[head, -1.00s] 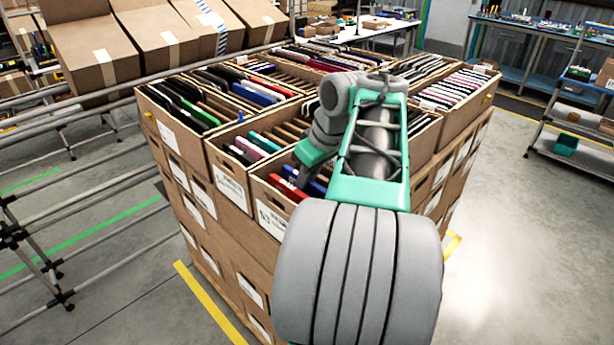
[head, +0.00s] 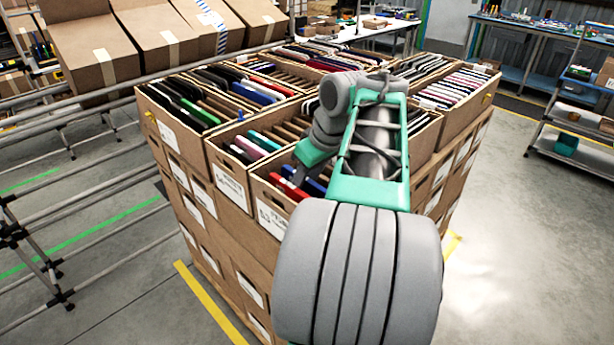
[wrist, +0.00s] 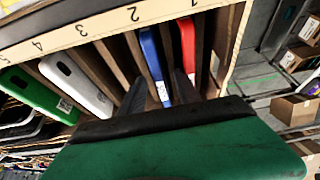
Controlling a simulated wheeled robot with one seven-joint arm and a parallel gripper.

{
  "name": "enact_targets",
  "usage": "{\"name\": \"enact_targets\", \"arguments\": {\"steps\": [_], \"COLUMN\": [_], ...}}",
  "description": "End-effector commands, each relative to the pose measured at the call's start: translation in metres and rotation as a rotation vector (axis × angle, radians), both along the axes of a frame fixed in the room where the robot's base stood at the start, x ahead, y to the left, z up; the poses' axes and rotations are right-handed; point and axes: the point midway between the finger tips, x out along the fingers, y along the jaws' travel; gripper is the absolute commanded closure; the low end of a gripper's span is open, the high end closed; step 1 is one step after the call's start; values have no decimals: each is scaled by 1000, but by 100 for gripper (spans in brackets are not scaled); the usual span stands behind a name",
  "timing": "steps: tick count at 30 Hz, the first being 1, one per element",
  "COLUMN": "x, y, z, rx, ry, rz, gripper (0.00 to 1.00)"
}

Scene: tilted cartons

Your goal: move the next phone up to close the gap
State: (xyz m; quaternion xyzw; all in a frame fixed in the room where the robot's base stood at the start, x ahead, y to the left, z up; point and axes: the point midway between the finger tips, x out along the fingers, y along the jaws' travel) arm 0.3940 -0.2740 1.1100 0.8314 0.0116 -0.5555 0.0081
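In the wrist view, a red phone (wrist: 187,45) stands in a slot near the rim mark 1. A blue phone (wrist: 152,62) stands in the carton left of it, near mark 2. A white phone (wrist: 76,82) and a green phone (wrist: 36,96) stand farther left, past wooden dividers. My gripper (wrist: 160,90) is open, its two dark fingers apart on either side of the blue phone. I cannot tell whether they touch it. In the head view my gripper (head: 289,177) is over the front carton (head: 270,213), with the red phone (head: 288,189) beside it; my arm hides part of the carton.
Neighbouring cartons (head: 228,185) packed with upright devices stand close around this one, with dividers near my fingers. A metal rack with large boxes (head: 90,52) is at the left. The floor (head: 520,240) at the right is clear, with a shelf cart beyond.

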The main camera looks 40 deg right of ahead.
Motion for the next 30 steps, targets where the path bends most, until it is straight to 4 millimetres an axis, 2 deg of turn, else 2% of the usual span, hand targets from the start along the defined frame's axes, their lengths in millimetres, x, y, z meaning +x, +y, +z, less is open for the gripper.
{"name": "enact_targets", "arguments": {"steps": [6,15,17,30], "x": [-2,-24,-27,-30], "y": [-1,-2,-2,-1], "z": [5,61,68,78], "rx": [-1,-1,0,0], "ry": [0,0,-1,0], "rz": [-1,-2,-2,0], "gripper": [61,61,61,61]}}
